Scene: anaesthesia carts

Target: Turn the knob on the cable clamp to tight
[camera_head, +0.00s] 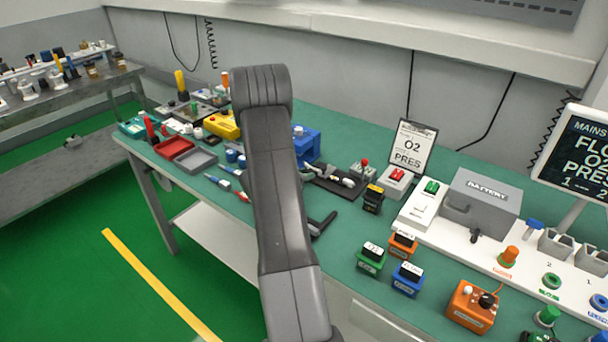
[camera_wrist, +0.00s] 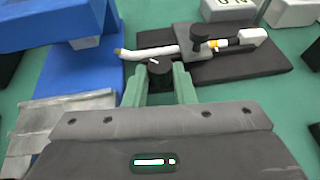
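The cable clamp sits on a black base plate (camera_wrist: 255,62), which also shows in the head view (camera_head: 338,187). A white cable (camera_wrist: 150,51) lies across the plate. A dark round knob (camera_wrist: 160,67) with a white line on its top stands at the plate's near left side. My gripper (camera_wrist: 160,75) has its two green fingers on either side of this knob, with no clear gap showing. A second dark round part (camera_wrist: 203,44) stands on the cable's line farther right. In the head view my arm hides the gripper and the knob.
A blue block (camera_wrist: 70,22) stands close on the left of my gripper and shows in the head view (camera_head: 307,142). A grey slab (camera_wrist: 60,115) lies at lower left. Right of the clamp are a red-buttoned box (camera_head: 363,170) and a black-and-yellow block (camera_head: 373,199).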

